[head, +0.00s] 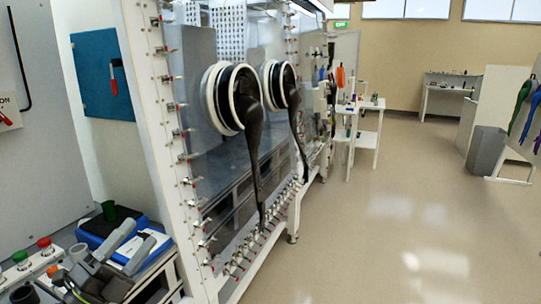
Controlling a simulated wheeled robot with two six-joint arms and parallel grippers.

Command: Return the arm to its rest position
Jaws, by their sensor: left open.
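My left arm comes in at the lower left corner of the head view. My left gripper (141,233) is open, with its two grey fingers apart and nothing seen between them. It is over or in front of a blue and white device (92,240) on the bench; the exact gap cannot be told. My right gripper is not in view.
The glovebox (185,200) with hanging black gloves (253,130) stands right of my gripper. Green and red buttons (45,242) are at the left. A blue panel (101,75) hangs behind. A white cart (366,135) stands farther off. The floor (400,220) at right is clear.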

